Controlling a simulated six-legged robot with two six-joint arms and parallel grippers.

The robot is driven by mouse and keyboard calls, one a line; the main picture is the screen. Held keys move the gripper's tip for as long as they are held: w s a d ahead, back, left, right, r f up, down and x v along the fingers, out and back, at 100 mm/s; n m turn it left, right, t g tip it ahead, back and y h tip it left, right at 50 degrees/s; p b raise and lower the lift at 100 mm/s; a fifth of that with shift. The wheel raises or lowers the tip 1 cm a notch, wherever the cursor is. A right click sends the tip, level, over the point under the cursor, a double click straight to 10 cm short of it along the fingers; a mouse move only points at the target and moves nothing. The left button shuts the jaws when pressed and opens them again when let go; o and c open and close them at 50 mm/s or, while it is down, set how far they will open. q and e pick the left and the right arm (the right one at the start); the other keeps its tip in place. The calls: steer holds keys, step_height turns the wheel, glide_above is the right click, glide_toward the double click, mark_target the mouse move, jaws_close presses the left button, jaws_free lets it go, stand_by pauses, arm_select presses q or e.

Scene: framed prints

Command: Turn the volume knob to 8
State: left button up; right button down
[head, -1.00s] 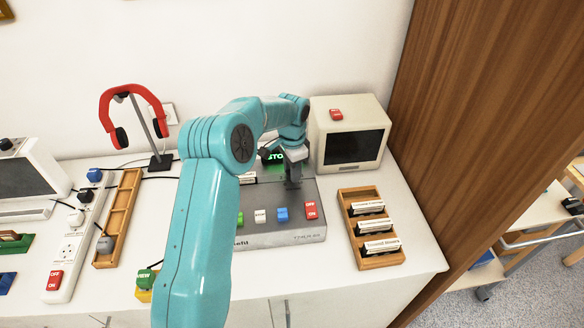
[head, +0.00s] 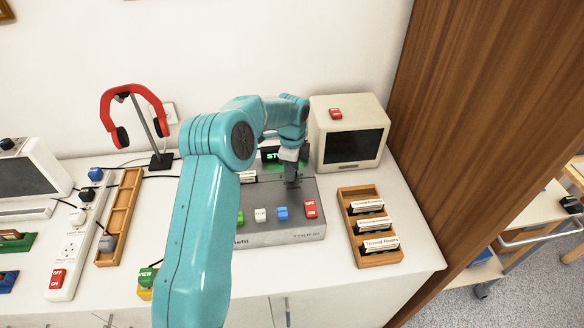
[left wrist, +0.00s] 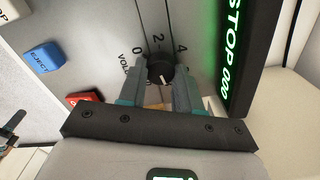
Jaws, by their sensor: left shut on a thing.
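The black volume knob (left wrist: 160,72) sits on the grey deck's panel in the left wrist view. The numbers 0, 2 and 4 show around it, with the word VOLUME partly covered; higher numbers are not visible. A small pale mark shows on the knob, but I cannot surely read its setting. My left gripper (left wrist: 160,82) is shut on the knob, one finger on each side. In the head view my left gripper (head: 291,182) points down on the deck (head: 280,238) and hides the knob. My right gripper is not in view.
A green-lit STOP display (head: 271,156) stands behind the gripper. A small beige monitor (head: 350,132) stands behind right, a wooden cassette rack (head: 370,228) to the right. A red headset (head: 134,95) hangs at left.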

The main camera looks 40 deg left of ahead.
arm_select(q)
steer(key=shift+f+m, duration=0.1)
steer(key=shift+m, duration=0.2)
steer(key=o, duration=1)
steer(key=shift+o, duration=0.2)
step_height(320, 180, up, 16)
steer(key=shift+r, duration=0.2)
